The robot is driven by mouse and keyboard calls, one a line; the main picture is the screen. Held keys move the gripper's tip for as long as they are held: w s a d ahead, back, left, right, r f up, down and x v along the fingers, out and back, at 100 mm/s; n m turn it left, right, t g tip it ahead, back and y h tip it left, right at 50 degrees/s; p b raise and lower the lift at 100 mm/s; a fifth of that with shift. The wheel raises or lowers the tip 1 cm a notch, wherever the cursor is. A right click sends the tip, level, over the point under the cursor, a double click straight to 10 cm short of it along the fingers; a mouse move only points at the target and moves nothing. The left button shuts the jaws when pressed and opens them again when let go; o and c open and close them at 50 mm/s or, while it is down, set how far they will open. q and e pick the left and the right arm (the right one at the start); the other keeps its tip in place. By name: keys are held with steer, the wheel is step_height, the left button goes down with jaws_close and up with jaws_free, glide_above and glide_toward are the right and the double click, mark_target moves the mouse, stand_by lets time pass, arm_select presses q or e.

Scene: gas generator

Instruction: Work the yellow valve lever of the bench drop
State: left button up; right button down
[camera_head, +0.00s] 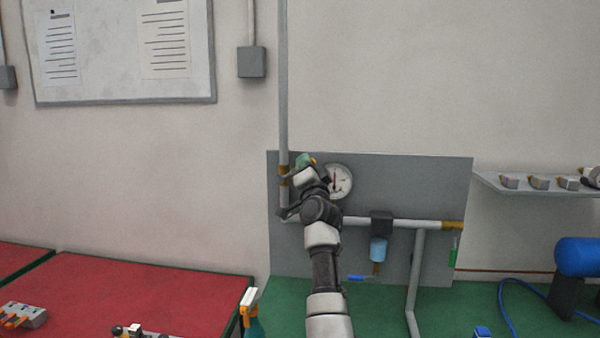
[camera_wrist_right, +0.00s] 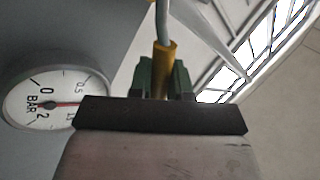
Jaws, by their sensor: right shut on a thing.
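The bench drop is a grey vertical pipe (camera_head: 284,100) running down the wall onto a grey backboard (camera_head: 420,185). A brass-coloured valve body (camera_head: 284,176) sits on it, and shows in the right wrist view (camera_wrist_right: 163,68). My right gripper (camera_head: 305,160) is at this valve, its green fingers shut on the yellow valve lever. Only a small yellow-orange bit of the lever (camera_head: 313,161) shows beside the fingertips; the rest is hidden by the gripper and wrist. My left gripper is not in view.
A round pressure gauge (camera_head: 341,181) is close to the right of my wrist. A filter with a blue bowl (camera_head: 378,250) hangs from the horizontal pipe. A spray bottle (camera_head: 250,312) stands at the green bench's left edge. A shelf (camera_head: 490,182) is at right.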

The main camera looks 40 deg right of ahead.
steer(key=shift+s+d+f+m+g+h+b, duration=0.15)
steer(key=shift+f+m+g+h+b, duration=0.85)
steer(key=shift+m, duration=0.95)
steer(key=shift+s+d+f+m+g+h+b, duration=0.15)
steer(key=shift+f+m+g+h+b, duration=0.4)
steer(key=shift+m+h, duration=1.1)
steer(key=shift+s+d+f+m+g+h+b, duration=0.15)
steer(key=shift+f+m+g+h+b, duration=0.65)
steer(key=shift+m, duration=1.4)
steer(key=c, duration=1.1)
jaws_free()
steer(key=shift+a, duration=0.1)
steer(key=b+v, duration=0.2)
steer(key=v, duration=0.8)
steer(key=shift+s+a+f+b, duration=0.15)
steer(key=shift+s+f+b, duration=0.05)
steer(key=shift+f+b, duration=0.15)
